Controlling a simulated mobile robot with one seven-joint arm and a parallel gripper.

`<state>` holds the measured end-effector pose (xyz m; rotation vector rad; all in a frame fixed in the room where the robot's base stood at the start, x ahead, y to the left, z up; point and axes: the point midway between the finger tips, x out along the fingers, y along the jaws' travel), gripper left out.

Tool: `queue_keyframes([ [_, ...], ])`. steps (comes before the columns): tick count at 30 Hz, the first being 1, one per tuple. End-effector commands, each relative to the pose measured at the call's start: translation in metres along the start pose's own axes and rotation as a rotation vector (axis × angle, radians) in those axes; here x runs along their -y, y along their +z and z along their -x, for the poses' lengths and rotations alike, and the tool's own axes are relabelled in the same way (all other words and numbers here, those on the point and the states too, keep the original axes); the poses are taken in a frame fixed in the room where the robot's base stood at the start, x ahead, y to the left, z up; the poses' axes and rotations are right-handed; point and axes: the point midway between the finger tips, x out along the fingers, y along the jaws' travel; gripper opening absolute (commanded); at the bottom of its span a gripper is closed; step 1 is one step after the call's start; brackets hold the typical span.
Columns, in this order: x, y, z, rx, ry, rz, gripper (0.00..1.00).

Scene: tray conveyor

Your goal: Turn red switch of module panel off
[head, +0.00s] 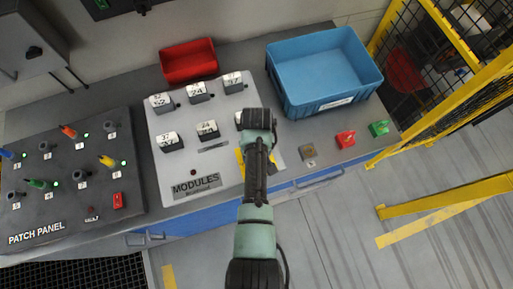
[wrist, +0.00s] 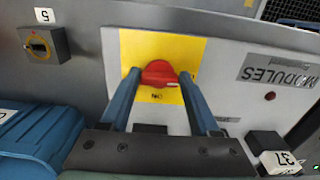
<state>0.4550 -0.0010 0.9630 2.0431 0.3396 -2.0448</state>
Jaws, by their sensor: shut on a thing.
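The module panel (head: 222,165) is a light board marked MODULES, and it also shows in the wrist view (wrist: 226,82). Its red switch (wrist: 158,74) is a rotary knob on a yellow plate (wrist: 187,52), with an ON label below it in the wrist view. A small white mark shows on the knob's lower right. My gripper (wrist: 157,78) has its two blue fingers shut on the knob, one on each side. In the head view my arm hides the switch and the fingers; only an edge of the yellow plate (head: 240,160) shows.
Numbered black modules (head: 198,91) stand on the panel. A red bin (head: 189,62) and a blue crate (head: 322,72) stand behind. Red (head: 345,139) and green (head: 379,128) buttons sit to the right, the patch panel (head: 70,200) to the left. A yellow fence (head: 455,105) bounds the right.

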Motion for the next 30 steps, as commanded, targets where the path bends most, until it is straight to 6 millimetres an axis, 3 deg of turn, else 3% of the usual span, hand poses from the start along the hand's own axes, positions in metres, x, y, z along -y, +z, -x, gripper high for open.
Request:
queue_keyframes([
  [4, 0.0, -0.001, 0.001, -0.003, 0.002, 0.004, 0.07],
  [5, 0.0, -0.001, 0.001, -0.003, 0.002, 0.004, 0.64],
  [10, 0.0, -0.001, 0.001, -0.002, 0.002, 0.003, 0.93],
  [22, 0.0, -0.001, 0.006, -0.002, 0.002, 0.001, 0.93],
  [30, -0.001, -0.002, 0.047, -0.007, 0.003, 0.001, 0.93],
])
